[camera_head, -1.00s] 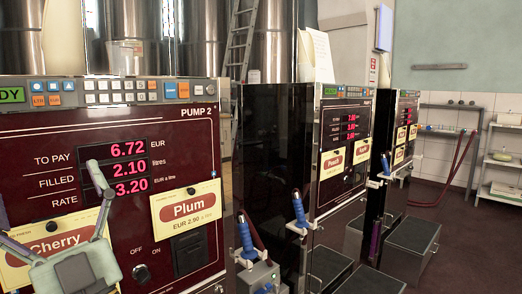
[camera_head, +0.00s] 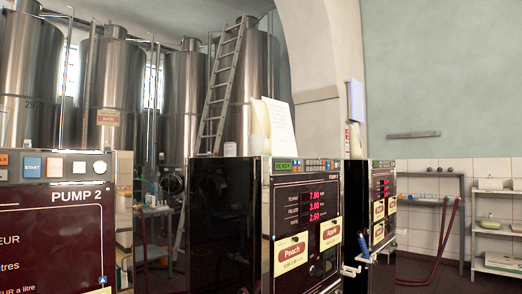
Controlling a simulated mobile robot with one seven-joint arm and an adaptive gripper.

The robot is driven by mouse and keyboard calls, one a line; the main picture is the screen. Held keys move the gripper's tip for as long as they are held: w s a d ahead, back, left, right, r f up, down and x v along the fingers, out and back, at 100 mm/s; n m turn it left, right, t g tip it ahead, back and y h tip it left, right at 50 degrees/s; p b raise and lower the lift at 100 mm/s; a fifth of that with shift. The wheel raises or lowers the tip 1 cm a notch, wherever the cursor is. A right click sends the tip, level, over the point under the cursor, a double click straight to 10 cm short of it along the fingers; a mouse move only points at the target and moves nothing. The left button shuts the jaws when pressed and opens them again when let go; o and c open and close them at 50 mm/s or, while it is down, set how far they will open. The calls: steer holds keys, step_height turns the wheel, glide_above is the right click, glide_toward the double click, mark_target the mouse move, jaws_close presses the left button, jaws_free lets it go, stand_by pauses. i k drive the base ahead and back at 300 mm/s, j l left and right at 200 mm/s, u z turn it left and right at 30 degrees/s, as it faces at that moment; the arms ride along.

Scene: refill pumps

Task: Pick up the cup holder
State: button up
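I cannot make out a cup holder in this view. My gripper is not in view. The PUMP 2 cabinet (camera_head: 50,240) fills the lower left, cut off by the picture edge. A dark pump cabinet with Peach and Apple cards (camera_head: 228,225) stands to its right, its display reading 7.80, 3.00 and 2.60. A third, similar pump (camera_head: 382,180) stands behind and to the right of it. A blue nozzle (camera_head: 363,246) with a white bracket (camera_head: 351,270) is at the right side of the Peach pump.
Large steel tanks (camera_head: 108,85) and a ladder (camera_head: 221,85) stand at the back left. A grey rack (camera_head: 430,176) with red hoses (camera_head: 447,235) and a white shelf (camera_head: 494,228) stand along the right wall. Dark floor shows at the lower right.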

mark_target(260, 116)
steer(key=i+l+u, duration=0.1)
steer(key=i+l, duration=0.4)
steer(key=l, duration=0.2)
steer(key=i+l+u, duration=0.15)
steer(key=l, duration=0.25)
steer(key=i, duration=0.1)
